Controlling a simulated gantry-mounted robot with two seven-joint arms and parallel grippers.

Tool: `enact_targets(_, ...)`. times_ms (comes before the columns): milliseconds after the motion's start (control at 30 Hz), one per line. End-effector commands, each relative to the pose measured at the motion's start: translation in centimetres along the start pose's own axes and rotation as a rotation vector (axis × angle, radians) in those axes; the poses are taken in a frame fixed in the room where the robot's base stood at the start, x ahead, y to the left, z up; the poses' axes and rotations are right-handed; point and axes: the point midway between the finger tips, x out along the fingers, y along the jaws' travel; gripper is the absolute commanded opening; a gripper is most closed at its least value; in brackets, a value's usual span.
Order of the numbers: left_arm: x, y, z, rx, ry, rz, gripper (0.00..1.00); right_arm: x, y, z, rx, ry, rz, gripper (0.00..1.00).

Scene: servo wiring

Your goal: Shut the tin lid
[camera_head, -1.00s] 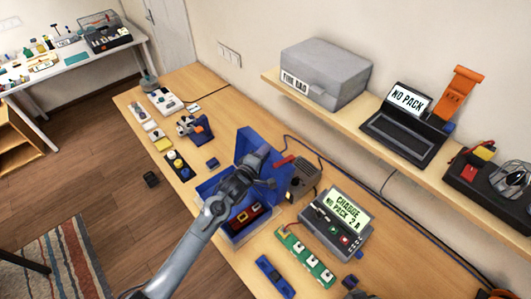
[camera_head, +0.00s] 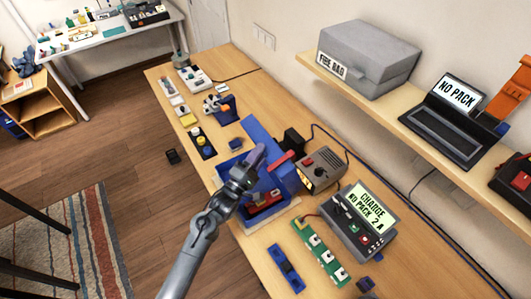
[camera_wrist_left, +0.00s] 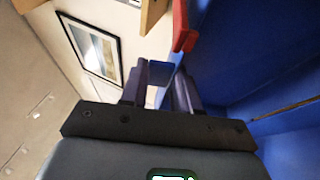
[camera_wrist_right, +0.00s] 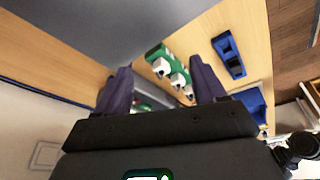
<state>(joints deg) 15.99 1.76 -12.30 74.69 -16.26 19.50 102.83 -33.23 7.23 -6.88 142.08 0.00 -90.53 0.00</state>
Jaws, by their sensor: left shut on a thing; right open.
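The blue tin (camera_head: 229,168) stands open on the wooden bench, with a red item lying inside it. Its blue lid (camera_head: 257,130) stands up steeply at the tin's back side and carries a red tab (camera_head: 284,160). My left gripper (camera_head: 261,155) reaches over the tin and is shut on the lid's edge. In the left wrist view a blue piece of the lid (camera_wrist_left: 160,73) shows between the fingers, close to the red tab (camera_wrist_left: 183,25). My right gripper (camera_wrist_right: 160,88) is open and empty in the right wrist view, and is outside the head view.
A grey boxed unit (camera_head: 320,166) stands just behind the lid. The charger (camera_head: 360,222), a green board (camera_head: 320,251) and a blue holder (camera_head: 285,268) lie to the right. Small parts fill the bench's far end. A shelf (camera_head: 400,105) overhangs the back.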

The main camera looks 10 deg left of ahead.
Motion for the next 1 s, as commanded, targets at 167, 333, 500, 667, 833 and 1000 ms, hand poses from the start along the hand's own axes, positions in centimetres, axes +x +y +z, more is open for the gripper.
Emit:
enact_targets(167,-0.12,0.36,0.02,-0.007,-0.003,0.024,0.00,0.20,-0.01,0.07,0.000,0.000,0.000,0.70)
enact_targets(333,-0.09,0.42,0.03,-0.007,-0.004,0.025,0.00,0.17,-0.05,0.05,0.002,0.000,-0.001,0.70)
enact_targets(500,-0.06,0.45,0.04,-0.007,-0.004,0.025,0.37,0.16,-0.14,0.03,0.005,0.001,-0.004,0.70)
enact_targets(667,-0.12,0.31,0.01,-0.007,-0.003,0.021,0.54,0.16,-0.21,0.01,0.008,0.001,-0.007,0.70)
enact_targets(833,-0.18,0.17,-0.03,-0.006,-0.002,0.018,0.54,0.17,-0.23,0.01,0.009,0.001,-0.007,0.70)
enact_targets(1000,-0.66,0.06,-0.08,-0.006,-0.001,0.017,0.54,0.23,-0.23,0.03,0.009,0.001,-0.007,0.70)
